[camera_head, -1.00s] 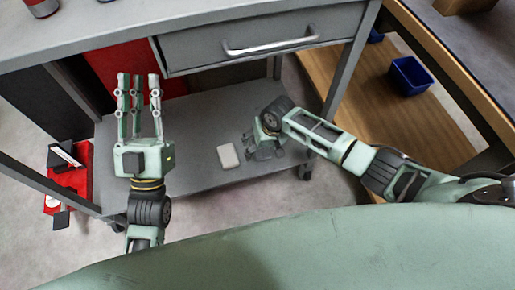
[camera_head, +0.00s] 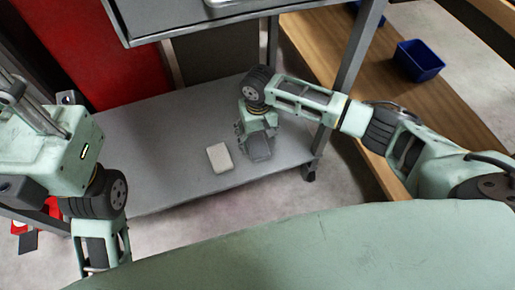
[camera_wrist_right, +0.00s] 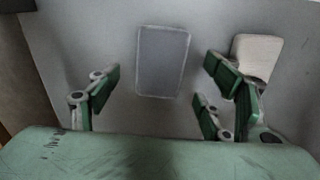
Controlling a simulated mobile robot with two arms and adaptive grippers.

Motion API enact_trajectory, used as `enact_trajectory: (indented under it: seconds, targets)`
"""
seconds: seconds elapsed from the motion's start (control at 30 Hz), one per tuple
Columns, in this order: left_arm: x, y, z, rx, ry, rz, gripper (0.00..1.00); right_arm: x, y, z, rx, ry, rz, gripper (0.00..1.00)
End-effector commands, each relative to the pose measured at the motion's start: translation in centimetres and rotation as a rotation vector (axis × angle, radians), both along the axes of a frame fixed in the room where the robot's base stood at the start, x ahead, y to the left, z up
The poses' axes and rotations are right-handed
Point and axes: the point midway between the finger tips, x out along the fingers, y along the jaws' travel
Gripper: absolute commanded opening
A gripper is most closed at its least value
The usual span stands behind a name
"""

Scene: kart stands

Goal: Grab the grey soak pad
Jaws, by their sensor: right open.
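The grey soak pad (camera_wrist_right: 162,62) is a flat grey rectangle with a lighter rim, lying on the lower shelf in the right wrist view. My right gripper (camera_wrist_right: 163,84) is open and empty above the shelf. One finger shows left of the pad and two show right of it, with visible gaps on both sides. In the head view my right gripper (camera_head: 257,140) points down at the shelf and hides most or all of the grey pad. My left gripper (camera_head: 32,110) is at the left edge, its fingertips cut off.
An off-white pad (camera_head: 219,158) lies on the lower shelf (camera_head: 160,165), close to the right gripper's fingers; the right wrist view shows it too (camera_wrist_right: 257,55). The cart's upper part overhangs behind. A cart leg stands right. A blue bin (camera_head: 418,60) sits on a wooden shelf.

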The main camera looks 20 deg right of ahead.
Motion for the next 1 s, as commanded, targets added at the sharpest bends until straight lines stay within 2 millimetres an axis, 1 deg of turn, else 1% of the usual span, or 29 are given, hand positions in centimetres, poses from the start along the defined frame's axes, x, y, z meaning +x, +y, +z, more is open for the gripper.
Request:
enact_trajectory:
  seconds: [0.03,0.2,0.3,0.57,1.0]
  targets:
    - [-0.2,0.0,-0.2,0.0,-0.023,0.0,0.23,0.0,0.0,-1.2,-0.001,-0.001,0.0,0.73]
    - [-0.4,-0.2,0.6,0.004,-0.062,0.004,0.23,0.0,0.0,-2.7,-0.001,-0.001,-0.001,0.73]
    - [-0.5,-0.2,0.9,0.005,-0.071,0.004,0.23,0.0,0.0,-3.0,-0.001,-0.002,-0.001,0.73]
    - [-0.5,-0.2,1.1,0.006,-0.071,0.004,0.23,0.0,0.1,-2.9,0.0,-0.002,0.0,0.72]
    - [-0.5,-0.2,1.1,0.006,-0.071,0.004,0.23,0.0,0.1,-3.0,0.0,-0.002,0.0,0.33]
